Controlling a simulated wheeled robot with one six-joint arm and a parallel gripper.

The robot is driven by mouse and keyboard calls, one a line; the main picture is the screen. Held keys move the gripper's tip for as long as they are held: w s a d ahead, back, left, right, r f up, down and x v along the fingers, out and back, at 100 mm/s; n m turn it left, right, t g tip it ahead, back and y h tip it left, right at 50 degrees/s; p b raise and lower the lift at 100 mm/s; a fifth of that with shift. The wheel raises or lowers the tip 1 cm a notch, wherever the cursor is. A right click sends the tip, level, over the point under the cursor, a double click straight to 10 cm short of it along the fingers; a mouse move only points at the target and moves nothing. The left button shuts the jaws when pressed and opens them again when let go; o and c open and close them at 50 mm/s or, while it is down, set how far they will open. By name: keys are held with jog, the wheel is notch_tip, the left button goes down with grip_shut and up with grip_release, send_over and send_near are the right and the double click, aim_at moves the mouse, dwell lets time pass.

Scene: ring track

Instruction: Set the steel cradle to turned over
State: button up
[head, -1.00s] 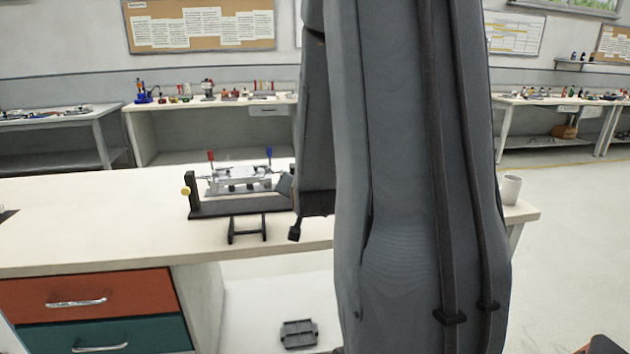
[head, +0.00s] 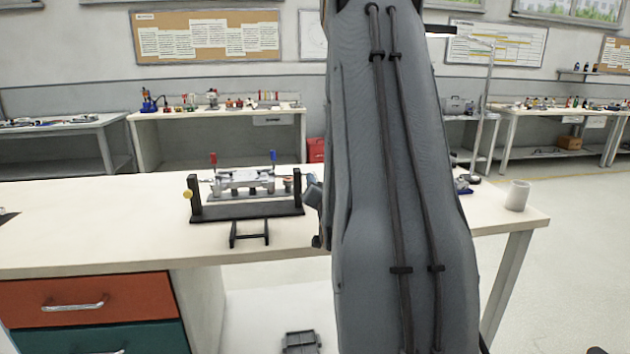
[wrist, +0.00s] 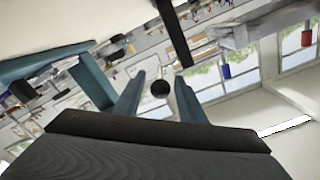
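The steel cradle (head: 245,180) hangs between two black uprights of a stand (head: 247,210) on the white bench, with red and blue handles pointing up. A yellow knob (head: 187,195) is on the stand's left upright. In the wrist view, which is upside down, the cradle (wrist: 240,35) is at upper right beside a dark upright. My gripper (wrist: 160,82) shows there with its two blue-grey fingers apart. A dark round thing (wrist: 160,89) shows between them; I cannot tell if it touches either finger. In the head view my arm hides most of the gripper, right of the stand.
A small black frame (head: 249,233) stands at the bench's front edge before the stand. A white cup (head: 517,195) is near the right end. Drawers (head: 90,305) are below; a dark tray-like thing (head: 300,342) lies lower down.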

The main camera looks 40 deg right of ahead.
aim_at(316, 177)
jog(key=shift+x, duration=2.15)
jog(key=shift+c, duration=0.2)
grip_shut()
